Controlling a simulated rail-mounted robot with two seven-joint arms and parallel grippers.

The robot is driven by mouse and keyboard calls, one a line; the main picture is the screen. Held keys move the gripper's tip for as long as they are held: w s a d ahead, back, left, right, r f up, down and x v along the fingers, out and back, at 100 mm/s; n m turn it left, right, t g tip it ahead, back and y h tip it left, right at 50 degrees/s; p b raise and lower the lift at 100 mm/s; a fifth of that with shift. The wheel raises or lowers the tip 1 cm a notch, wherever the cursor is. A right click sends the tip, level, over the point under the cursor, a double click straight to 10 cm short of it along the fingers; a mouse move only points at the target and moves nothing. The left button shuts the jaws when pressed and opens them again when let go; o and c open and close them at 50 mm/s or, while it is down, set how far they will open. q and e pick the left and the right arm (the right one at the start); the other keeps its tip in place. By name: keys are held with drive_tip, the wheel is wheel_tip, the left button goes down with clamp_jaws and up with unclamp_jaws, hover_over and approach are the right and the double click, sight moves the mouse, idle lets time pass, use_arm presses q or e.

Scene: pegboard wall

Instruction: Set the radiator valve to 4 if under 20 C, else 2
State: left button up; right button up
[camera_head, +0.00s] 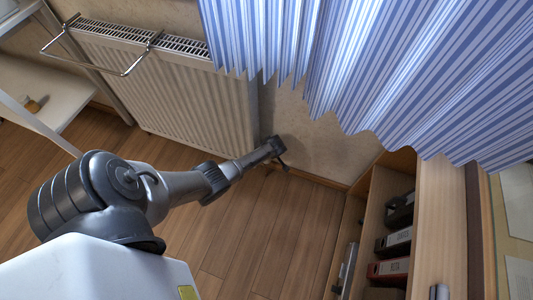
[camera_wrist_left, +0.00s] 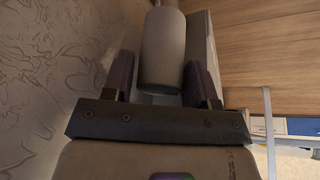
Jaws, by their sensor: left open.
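The radiator (camera_head: 185,95) is a cream ribbed panel on the wall at the upper left in the head view. My left gripper (camera_head: 280,156) is by the radiator's lower right corner, near the wall. In the left wrist view the left gripper (camera_wrist_left: 162,78) is open, with one finger on each side of a plain grey-beige cylinder, the radiator valve's knob (camera_wrist_left: 162,45). I cannot tell whether the fingers touch it. No numbers are readable on the knob. The valve cannot be made out in the head view. No thermometer or temperature reading is visible. My right gripper is not in view.
A metal towel rail (camera_head: 100,70) sticks out from the radiator. Blue striped curtains (camera_head: 390,70) hang at the upper right. A wooden shelf (camera_head: 375,215) with several binders stands at the lower right. The wooden floor (camera_head: 260,235) is clear below the arm.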

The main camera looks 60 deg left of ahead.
use_arm(q)
drive_tip(key=p+v, duration=1)
drive_tip(key=v, duration=0.3)
drive_tip(key=shift+r, duration=0.3)
drive_tip(key=shift+o, duration=0.2)
drive_tip(key=shift+o, duration=0.8)
drive_tip(key=shift+w+d+f, duration=0.1)
drive_tip(key=shift+w, duration=0.1)
drive_tip(key=shift+o, duration=0.5)
drive_tip(key=shift+w+d+f+n+g+b, duration=0.2)
drive_tip(key=shift+w+n+b, duration=0.1)
drive_tip(key=shift+w, duration=0.1)
drive_tip(key=shift+w+d+f+n+g+b, duration=0.1)
drive_tip(key=shift+w+d+f+n+b, duration=0.1)
drive_tip(key=shift+w+f+n, duration=0.15)
drive_tip(key=a+f+n+b, duration=0.1)
drive_tip(key=f+b, duration=0.2)
drive_tip(key=s+a+f+n+g+b, duration=0.1)
drive_tip(key=a+f+b, duration=0.1)
drive_tip(key=f+b, duration=0.1)
drive_tip(key=a+f+n+b, duration=0.1)
drive_tip(key=a+f+b, duration=0.1)
drive_tip(key=f+b, duration=0.2)
drive_tip(key=shift+s+a+f+g+h, duration=0.2)
drive_tip(key=shift+s+f+g+h, duration=0.1)
drive_tip(key=shift+f, duration=0.25)
drive_tip(key=shift+b+x, duration=1)
drive_tip(key=shift+x, duration=0.15)
